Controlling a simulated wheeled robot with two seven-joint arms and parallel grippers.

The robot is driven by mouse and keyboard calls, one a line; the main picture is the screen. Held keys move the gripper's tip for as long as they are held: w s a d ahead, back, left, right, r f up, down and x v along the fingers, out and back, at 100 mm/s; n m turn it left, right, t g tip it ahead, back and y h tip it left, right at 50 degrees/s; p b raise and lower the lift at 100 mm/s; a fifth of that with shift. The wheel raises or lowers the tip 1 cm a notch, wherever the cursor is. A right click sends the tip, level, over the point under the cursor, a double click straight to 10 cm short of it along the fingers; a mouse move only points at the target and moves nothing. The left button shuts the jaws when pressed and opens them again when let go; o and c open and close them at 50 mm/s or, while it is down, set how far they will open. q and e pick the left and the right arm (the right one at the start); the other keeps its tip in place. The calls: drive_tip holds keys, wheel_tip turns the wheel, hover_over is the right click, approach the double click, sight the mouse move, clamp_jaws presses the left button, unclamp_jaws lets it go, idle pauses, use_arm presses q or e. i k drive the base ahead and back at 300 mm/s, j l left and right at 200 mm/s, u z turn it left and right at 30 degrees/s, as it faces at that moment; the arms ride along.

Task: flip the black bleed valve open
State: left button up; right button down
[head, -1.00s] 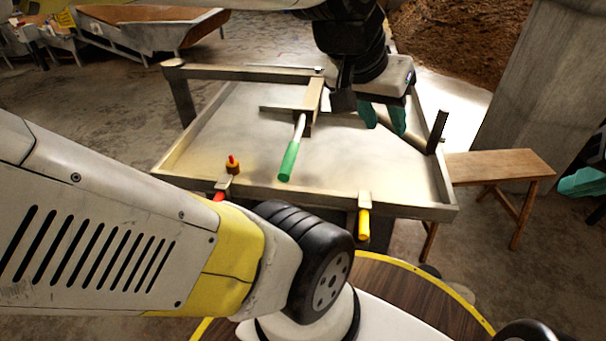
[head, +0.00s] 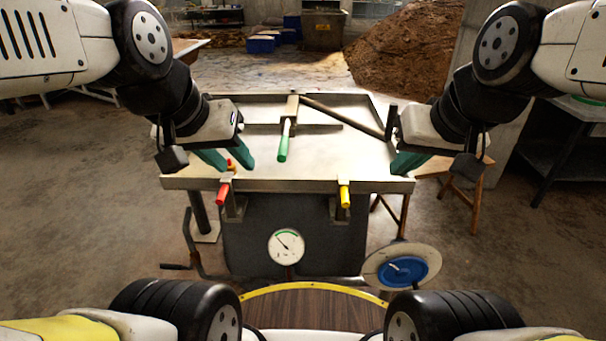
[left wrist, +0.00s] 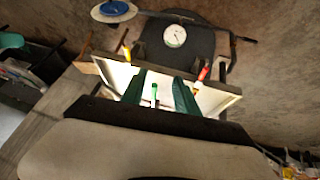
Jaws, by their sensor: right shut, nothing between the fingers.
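A dark upright stub (head: 391,121) stands at the right edge of the metal tray, at the end of a brown bar; I cannot tell whether it is the black bleed valve. No other black valve is clear to me. My right gripper (head: 406,163) is shut and empty at the tray's right front corner, in front of the stub.
The metal tray (head: 330,158) carries a green handle (head: 284,141). A red handle (head: 223,194) and yellow handle (head: 345,196) stick out at its front. Below are a gauge (head: 286,246) and blue wheel (head: 403,270). A wooden stool (head: 470,180) stands right.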

sight(172, 266)
drive_tip(key=k+j, duration=0.3)
drive_tip(key=k, duration=0.2)
drive_tip(key=i+j+u, duration=0.2)
drive_tip(key=i+u, duration=0.15)
drive_tip(key=i+j+u, duration=0.15)
drive_tip(key=i+u, duration=0.2)
